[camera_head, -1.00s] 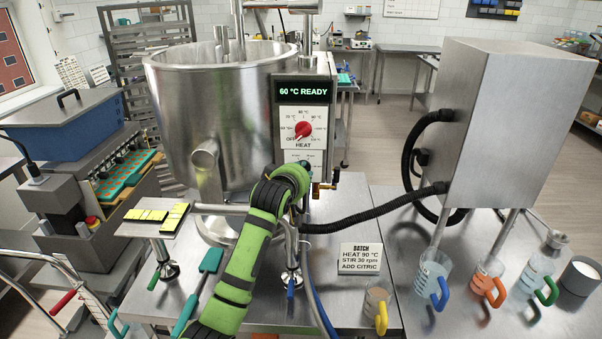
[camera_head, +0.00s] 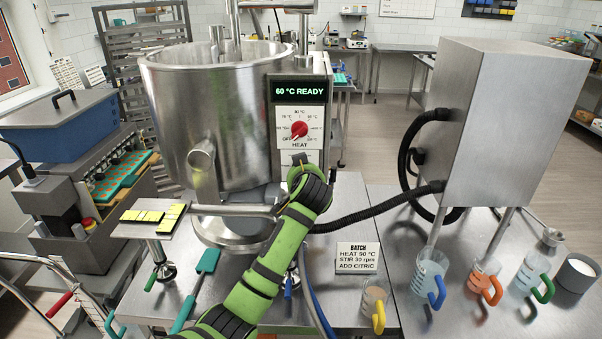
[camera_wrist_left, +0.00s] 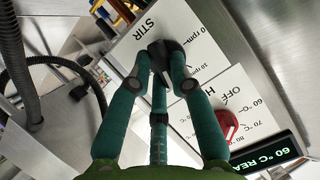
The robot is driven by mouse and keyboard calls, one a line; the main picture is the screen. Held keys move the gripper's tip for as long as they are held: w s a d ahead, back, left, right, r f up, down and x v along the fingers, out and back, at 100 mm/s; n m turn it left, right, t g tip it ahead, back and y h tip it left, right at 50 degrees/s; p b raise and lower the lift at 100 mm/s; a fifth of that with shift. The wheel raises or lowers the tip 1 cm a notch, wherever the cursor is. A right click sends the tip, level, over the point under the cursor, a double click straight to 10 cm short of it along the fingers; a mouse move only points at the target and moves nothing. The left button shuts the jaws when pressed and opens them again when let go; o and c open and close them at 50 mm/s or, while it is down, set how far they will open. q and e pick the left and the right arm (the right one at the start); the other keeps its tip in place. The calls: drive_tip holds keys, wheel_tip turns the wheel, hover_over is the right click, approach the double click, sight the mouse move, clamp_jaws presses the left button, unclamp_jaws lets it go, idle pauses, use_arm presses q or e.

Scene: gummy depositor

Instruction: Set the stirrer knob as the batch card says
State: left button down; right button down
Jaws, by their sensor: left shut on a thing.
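The stirrer knob (camera_wrist_left: 163,50) is black and sits on a white dial plate marked STIR in the left wrist view. Marks of 0 rpm and 10 rpm show beside it. My left gripper (camera_wrist_left: 160,68) has its teal fingers closed around the knob. Fingers hide much of it, so I cannot tell where it points. In the head view my green left wrist hides the knob and fingers below the HEAT dial. The batch card (camera_head: 357,258) reads HEAT 90 °C, STIR 30 rpm, ADD CITRIC. My right gripper is out of view.
The red heat knob (camera_head: 299,131) is close above, under the display (camera_head: 300,89) reading 60 °C READY. The steel kettle (camera_head: 215,120) stands left. A black hose (camera_head: 375,212) runs right to a steel cabinet (camera_head: 510,130). Several jugs stand at the front right.

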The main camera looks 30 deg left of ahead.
use_arm(q)
drive_tip(key=shift+d+f+m+y+b, duration=0.15)
drive_tip(key=shift+m+y+b, duration=0.4)
drive_tip(key=shift+m+y, duration=0.9)
drive_tip(key=shift+a+f+m+y+b, duration=0.1)
drive_tip(key=shift+f+m+y+b, duration=0.35)
drive_tip(key=shift+m, duration=1.85)
drive_tip(key=shift+d+f+m+y+b, duration=0.1)
drive_tip(key=shift+m+y+b, duration=0.5)
drive_tip(key=shift+m+y, duration=0.95)
drive_tip(key=shift+m+h, duration=0.35)
drive_tip(key=shift+m, duration=0.15)
drive_tip(key=shift+r, duration=0.1)
drive_tip(key=c, duration=1.1)
unclamp_jaws()
drive_tip(key=v, duration=1.1)
drive_tip(key=shift+s+d, duration=0.25)
drive_tip(key=shift+d, duration=0.1)
